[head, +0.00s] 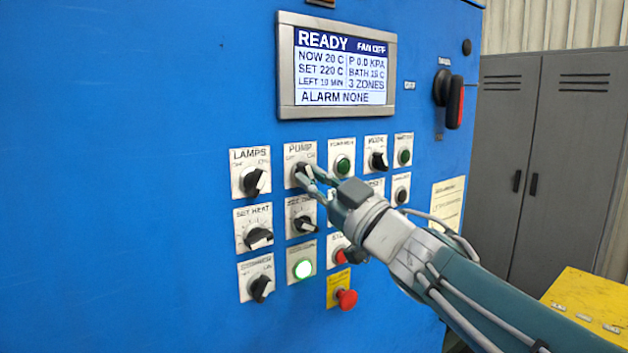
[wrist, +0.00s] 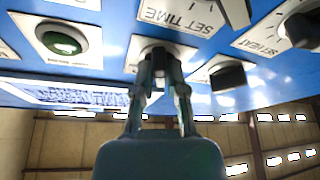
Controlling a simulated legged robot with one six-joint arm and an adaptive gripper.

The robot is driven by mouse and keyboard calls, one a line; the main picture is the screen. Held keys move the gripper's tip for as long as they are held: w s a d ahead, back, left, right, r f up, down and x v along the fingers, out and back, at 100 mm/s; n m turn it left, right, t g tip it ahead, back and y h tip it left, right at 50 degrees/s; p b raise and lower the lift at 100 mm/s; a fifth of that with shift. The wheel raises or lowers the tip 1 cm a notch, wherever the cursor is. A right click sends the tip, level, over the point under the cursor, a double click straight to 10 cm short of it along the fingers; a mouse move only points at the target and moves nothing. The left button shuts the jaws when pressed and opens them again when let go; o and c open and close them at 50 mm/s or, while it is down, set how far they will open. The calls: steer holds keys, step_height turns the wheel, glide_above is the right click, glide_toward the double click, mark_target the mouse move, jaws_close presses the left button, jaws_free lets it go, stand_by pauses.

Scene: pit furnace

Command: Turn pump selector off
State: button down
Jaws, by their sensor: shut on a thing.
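The pump selector (head: 300,168) is a dark knob on a white plate marked PUMP, in the top row of controls in the head view. My gripper (head: 307,177) reaches it from the lower right, and its two fingers are closed on the knob. In the wrist view my gripper (wrist: 158,72) pinches the dark pump selector (wrist: 158,54) between its fingertips. The fingers cover much of the knob, so I cannot tell its exact pointing.
The lamps knob (head: 254,181) sits just left and the set heat knob (head: 258,237) below it. A lit green button (head: 303,268) and a red emergency button (head: 346,299) are lower. The screen (head: 340,68) reads READY, FAN OFF. A red-handled switch (head: 454,102) is at right.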

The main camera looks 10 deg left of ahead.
steer(key=shift+n+g, duration=0.4)
steer(key=shift+n, duration=0.8)
steer(key=c, duration=0.7)
jaws_free()
steer(key=shift+a, duration=0.1)
steer(key=v, duration=1.2)
steer(key=shift+w, duration=0.1)
